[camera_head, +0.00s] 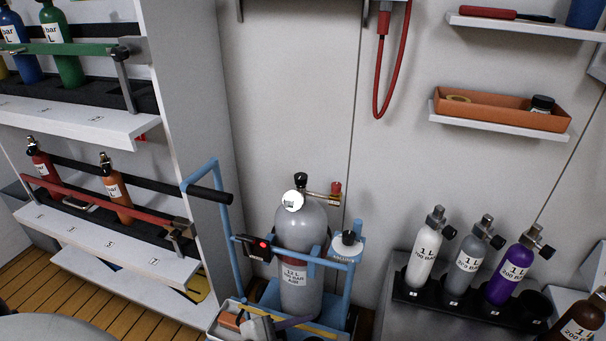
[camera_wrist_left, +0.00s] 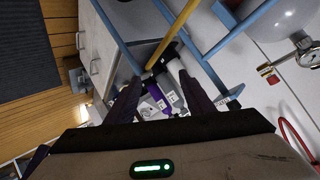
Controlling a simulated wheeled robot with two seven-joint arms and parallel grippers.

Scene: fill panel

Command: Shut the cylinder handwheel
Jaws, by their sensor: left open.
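The large grey 12 L cylinder (camera_head: 300,258) stands upright in the blue trolley. Its black handwheel (camera_head: 301,179) tops the valve, above a white round gauge (camera_head: 293,201). A brass side fitting with a red cap (camera_head: 336,187) points right. In the left wrist view, part of the grey cylinder (camera_wrist_left: 285,12) and its valve are at the upper right. My left gripper (camera_wrist_left: 158,78) is open, with nothing held between its fingers. It is apart from the valve, which lies right of the fingers in that view. I cannot tell whether the handwheel is open or shut. My right gripper is not in view.
The blue trolley frame (camera_head: 225,232) with a black handle surrounds the cylinder. A red hose (camera_head: 377,100) hangs on the wall. Small cylinders stand in a black rack (camera_head: 405,292) at right. Shelves of bottles stand at left. The wall behind the valve is clear.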

